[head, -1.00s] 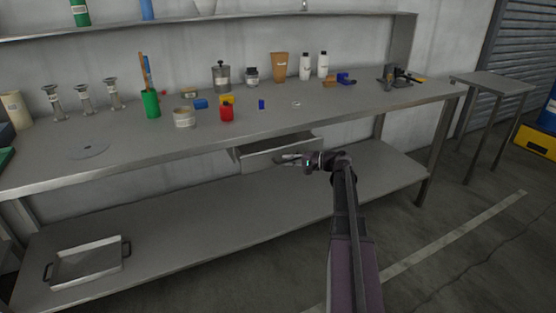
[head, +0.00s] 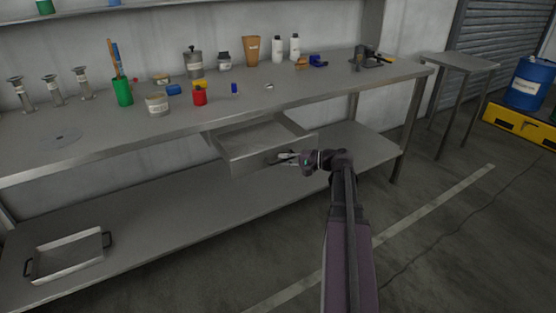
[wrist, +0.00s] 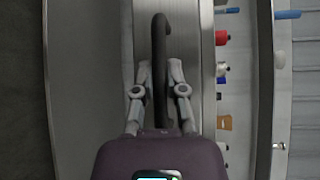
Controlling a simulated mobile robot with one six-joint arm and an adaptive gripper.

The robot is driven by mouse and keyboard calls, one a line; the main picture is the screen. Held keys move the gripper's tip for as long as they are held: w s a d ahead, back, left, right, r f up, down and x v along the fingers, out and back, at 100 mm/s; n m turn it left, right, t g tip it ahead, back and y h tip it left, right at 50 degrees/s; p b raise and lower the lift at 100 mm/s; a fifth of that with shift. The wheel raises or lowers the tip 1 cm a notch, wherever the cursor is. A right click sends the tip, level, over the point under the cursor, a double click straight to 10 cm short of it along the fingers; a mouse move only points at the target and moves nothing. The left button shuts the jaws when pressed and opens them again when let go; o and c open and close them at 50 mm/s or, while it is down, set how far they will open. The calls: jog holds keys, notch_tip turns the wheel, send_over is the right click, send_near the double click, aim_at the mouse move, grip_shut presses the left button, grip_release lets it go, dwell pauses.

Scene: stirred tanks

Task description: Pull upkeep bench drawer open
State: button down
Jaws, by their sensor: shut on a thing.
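The upkeep bench (head: 300,101) is a long grey metal table with a lower shelf. Its drawer (head: 262,138) hangs under the top and stands well open, with a bare interior where I can see into it. My gripper (head: 285,157) is at the drawer's front face. In the wrist view my gripper (wrist: 159,78) has its fingers on both sides of a dark bar handle (wrist: 159,40), shut on it. The handle is mostly hidden by the fingers in the head view.
On the bench top stand a green cup (head: 123,92), a red container (head: 199,96), a tin (head: 157,104) and several bottles. A tray (head: 68,263) lies on the lower shelf. A side table (head: 458,62) and a blue drum (head: 526,82) are at right. The floor in front is clear.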

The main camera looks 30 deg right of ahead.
jog(key=shift+w+d, duration=0.1)
jog(key=shift+d, duration=0.1)
jog(key=c, duration=0.7)
grip_release()
jog(key=shift+a, duration=0.15)
jog(key=shift+a, duration=0.1)
